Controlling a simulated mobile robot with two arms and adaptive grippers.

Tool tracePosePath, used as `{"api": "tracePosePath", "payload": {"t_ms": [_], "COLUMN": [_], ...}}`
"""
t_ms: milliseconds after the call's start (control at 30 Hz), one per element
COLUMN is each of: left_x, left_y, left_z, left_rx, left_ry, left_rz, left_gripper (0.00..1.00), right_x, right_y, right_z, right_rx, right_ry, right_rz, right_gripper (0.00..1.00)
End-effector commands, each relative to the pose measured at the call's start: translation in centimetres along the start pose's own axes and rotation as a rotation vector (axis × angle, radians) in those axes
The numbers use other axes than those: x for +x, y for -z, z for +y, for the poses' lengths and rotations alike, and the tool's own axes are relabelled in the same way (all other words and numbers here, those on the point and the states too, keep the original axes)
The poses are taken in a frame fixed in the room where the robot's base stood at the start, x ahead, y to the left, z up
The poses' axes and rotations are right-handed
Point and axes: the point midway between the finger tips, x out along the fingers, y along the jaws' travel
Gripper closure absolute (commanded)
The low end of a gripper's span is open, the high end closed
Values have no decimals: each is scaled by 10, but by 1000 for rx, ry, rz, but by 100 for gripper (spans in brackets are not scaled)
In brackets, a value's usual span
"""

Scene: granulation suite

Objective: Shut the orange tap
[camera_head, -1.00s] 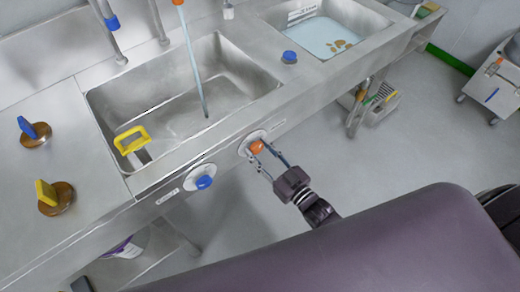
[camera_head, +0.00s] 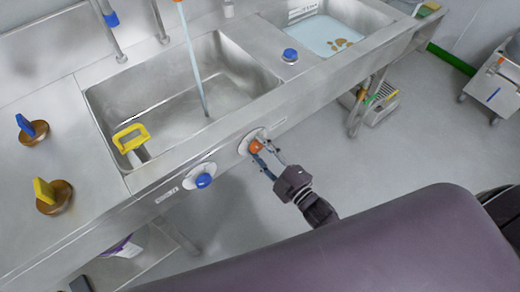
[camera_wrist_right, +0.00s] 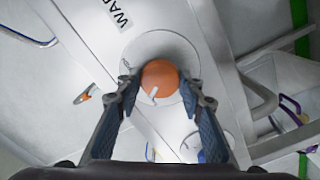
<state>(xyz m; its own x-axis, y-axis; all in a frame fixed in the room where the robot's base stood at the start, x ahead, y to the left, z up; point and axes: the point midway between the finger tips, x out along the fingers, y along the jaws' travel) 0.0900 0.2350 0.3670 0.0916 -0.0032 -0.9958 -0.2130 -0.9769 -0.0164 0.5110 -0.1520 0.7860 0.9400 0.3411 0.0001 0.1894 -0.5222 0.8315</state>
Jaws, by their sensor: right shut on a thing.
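The orange tap (camera_head: 256,146) is a round knob on a pale disc on the front panel of the metal sink unit. My right gripper (camera_head: 265,153) is shut on its sides. In the right wrist view the orange tap (camera_wrist_right: 160,80) sits between the fingertips of my right gripper (camera_wrist_right: 161,88), and a short white mark shows on its face. A water stream (camera_head: 196,75) runs from an orange-tipped spout (camera_head: 178,1) into the left basin (camera_head: 165,85). My left gripper is not in view.
A blue knob (camera_head: 203,181) is on the same panel, left of the orange tap. Another blue knob (camera_head: 290,55) is on the worktop between the basins. A yellow-handled thing (camera_head: 131,138) is in the left basin. The floor right of my gripper is clear.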

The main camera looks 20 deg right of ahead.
Motion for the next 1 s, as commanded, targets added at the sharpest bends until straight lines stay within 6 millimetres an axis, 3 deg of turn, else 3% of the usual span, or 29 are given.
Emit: {"api": "tracePosePath", "payload": {"t_ms": [433,1000], "left_x": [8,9], "left_y": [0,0], "left_z": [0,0], "left_rx": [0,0], "left_ry": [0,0], "left_rz": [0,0], "left_gripper": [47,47], "right_x": [0,0], "right_y": [0,0], "right_z": [-2,-2], "right_rx": [-247,-293], "right_ry": [2,2], "right_rz": [0,-1], "right_gripper": [89,89]}}
